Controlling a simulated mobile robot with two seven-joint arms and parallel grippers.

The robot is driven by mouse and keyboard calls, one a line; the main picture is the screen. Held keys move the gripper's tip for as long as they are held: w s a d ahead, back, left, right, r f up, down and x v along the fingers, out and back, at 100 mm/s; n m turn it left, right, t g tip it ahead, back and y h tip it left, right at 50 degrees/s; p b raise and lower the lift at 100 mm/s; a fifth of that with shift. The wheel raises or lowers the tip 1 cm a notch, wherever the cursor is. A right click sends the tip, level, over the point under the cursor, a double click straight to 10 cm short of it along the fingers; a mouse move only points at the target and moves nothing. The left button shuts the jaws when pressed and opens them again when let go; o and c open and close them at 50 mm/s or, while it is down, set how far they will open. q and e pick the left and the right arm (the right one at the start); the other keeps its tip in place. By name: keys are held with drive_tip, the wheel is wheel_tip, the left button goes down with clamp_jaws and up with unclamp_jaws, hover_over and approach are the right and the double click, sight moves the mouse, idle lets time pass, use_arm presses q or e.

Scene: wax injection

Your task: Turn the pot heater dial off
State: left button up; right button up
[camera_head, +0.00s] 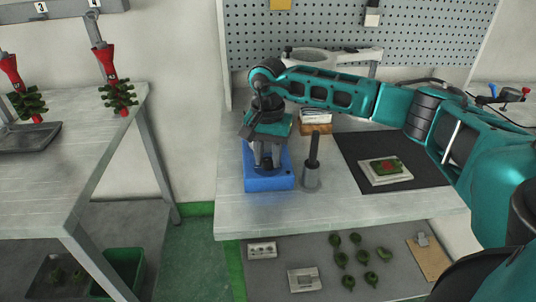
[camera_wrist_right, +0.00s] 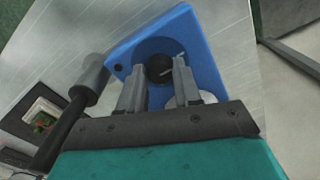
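The pot heater is a blue box (camera_head: 268,181) at the left front of the workbench. It also fills the upper middle of the right wrist view (camera_wrist_right: 205,50). A round black dial (camera_wrist_right: 158,69) shows on it in the right wrist view, between the two fingertips as seen from the wrist. My right gripper (camera_head: 267,162) points down over the heater in the head view. Its grey fingers (camera_wrist_right: 160,76) are apart, with nothing held. I cannot tell whether they touch the dial. My left gripper is in neither view.
A grey cylinder holder (camera_head: 312,176) with a black-handled tool stands close to the right of the heater. A dark mat (camera_head: 352,150) with a white block (camera_head: 400,178) lies farther right. A pegboard (camera_head: 420,40) stands behind. A lower shelf (camera_head: 320,255) holds several green pieces.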

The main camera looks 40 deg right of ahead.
sight(267, 160)
drive_tip(key=o, duration=0.4)
drive_tip(key=shift+o, duration=0.2)
wheel_tip(267, 160, up, 13)
drive_tip(key=shift+p, duration=0.45)
drive_tip(key=shift+a+f, duration=0.1)
